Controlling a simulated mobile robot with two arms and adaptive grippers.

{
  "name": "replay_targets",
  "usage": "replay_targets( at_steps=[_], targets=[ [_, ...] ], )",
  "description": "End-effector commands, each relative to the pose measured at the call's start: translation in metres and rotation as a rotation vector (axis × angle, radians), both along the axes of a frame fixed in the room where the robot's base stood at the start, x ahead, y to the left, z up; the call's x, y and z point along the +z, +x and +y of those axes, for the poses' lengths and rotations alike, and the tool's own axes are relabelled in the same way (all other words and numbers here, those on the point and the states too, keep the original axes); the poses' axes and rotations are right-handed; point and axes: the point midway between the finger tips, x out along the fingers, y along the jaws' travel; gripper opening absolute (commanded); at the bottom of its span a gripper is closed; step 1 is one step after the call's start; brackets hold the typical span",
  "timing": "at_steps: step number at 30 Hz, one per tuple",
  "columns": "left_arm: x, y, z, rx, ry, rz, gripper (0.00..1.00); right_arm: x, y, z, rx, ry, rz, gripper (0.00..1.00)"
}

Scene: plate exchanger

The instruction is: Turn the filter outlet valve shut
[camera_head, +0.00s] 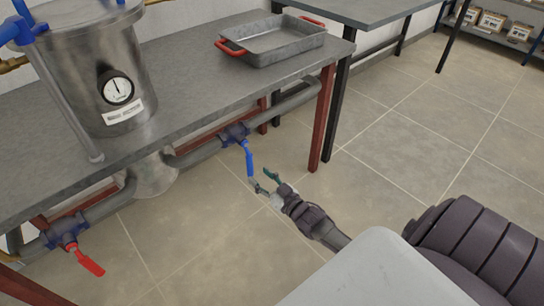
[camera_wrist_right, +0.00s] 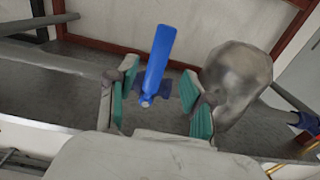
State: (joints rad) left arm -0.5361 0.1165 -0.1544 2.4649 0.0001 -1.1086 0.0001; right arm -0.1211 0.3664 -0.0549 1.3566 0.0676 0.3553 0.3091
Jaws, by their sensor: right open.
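A valve with a blue lever (camera_head: 250,160) sits on the grey pipe under the table, right of the metal filter vessel (camera_head: 108,62). Its lever hangs down from the blue valve body (camera_head: 234,133), across the pipe. A second valve with a red lever (camera_head: 88,262) is on the pipe at lower left. No readable label shows which is the outlet. My right gripper (camera_head: 266,183) is open near the blue lever's lower end. In the right wrist view, the blue lever (camera_wrist_right: 158,58) appears between the open green-padded fingers (camera_wrist_right: 160,97); contact cannot be told. My left gripper is not in view.
The grey table (camera_head: 190,75) overhangs the pipes, with a dark red leg (camera_head: 322,118) right of the blue valve. A metal tray (camera_head: 275,40) with red handles stands on top. The tiled floor (camera_head: 400,130) to the right is clear.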

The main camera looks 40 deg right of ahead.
Motion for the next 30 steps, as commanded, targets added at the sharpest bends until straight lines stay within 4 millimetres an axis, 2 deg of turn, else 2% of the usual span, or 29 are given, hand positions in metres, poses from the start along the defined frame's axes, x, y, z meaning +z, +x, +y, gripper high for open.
replay_targets(
  at_steps=[1, 3, 10, 30],
  targets=[
    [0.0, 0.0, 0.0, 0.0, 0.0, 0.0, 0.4, -0.001, -0.013, -0.001, 0.001, 0.0, 0.003, 0.51],
    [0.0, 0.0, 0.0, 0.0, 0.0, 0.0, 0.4, -0.001, -0.026, -0.002, 0.0, 0.001, 0.002, 0.51],
    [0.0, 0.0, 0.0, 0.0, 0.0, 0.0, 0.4, 0.0, -0.054, -0.004, 0.0, 0.001, 0.0, 0.51],
    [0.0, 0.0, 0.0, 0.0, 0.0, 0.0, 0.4, 0.0, -0.058, -0.003, 0.001, 0.002, 0.003, 0.51]
  ],
)
